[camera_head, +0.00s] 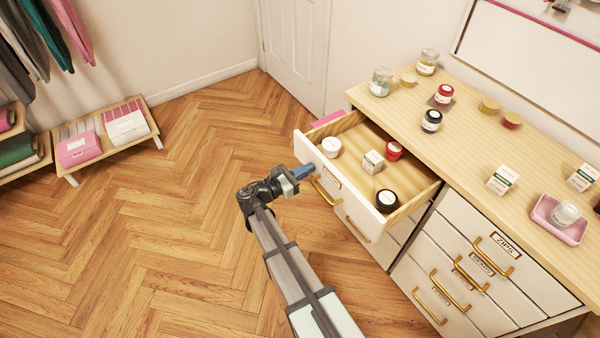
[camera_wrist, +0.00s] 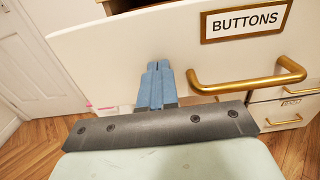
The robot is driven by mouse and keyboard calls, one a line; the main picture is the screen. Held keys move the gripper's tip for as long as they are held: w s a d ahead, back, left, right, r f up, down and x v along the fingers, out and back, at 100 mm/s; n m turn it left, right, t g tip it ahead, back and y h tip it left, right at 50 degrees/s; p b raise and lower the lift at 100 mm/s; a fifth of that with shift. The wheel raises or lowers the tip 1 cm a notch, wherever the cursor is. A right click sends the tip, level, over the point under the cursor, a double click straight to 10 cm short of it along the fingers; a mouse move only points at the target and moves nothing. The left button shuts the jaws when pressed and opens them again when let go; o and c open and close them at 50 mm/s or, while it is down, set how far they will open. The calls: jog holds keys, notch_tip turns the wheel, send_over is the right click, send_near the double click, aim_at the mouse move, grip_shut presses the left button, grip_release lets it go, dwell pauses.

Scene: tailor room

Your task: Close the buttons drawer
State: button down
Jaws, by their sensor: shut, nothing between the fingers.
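The buttons drawer (camera_head: 319,168) is pulled out at the left of the dresser, with several small jars and a box inside. Its white front with a "BUTTONS" label (camera_wrist: 245,21) and brass handle (camera_wrist: 247,82) fills the wrist view. My gripper (camera_head: 306,171) is shut and empty, its blue fingers at the left part of the drawer front, left of the handle. In the wrist view the gripper (camera_wrist: 156,72) points at the front's lower edge. I cannot tell whether the fingertips touch it.
The wooden dresser top (camera_head: 460,135) holds several jars, boxes and a pink tray (camera_head: 557,219). The "ZIPS" drawer (camera_head: 491,239) and those near it are shut. The herringbone floor (camera_head: 160,240) left of the dresser is clear. A low shelf (camera_head: 104,135) stands at the far left.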

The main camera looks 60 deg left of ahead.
aim_at(331, 156)
jog(key=w, duration=2.4)
jog(key=shift+w, duration=0.45)
jog(key=shift+w+r, duration=0.1)
jog(key=shift+w, duration=0.05)
jog(key=shift+a, duration=0.1)
jog(key=s, duration=1.5)
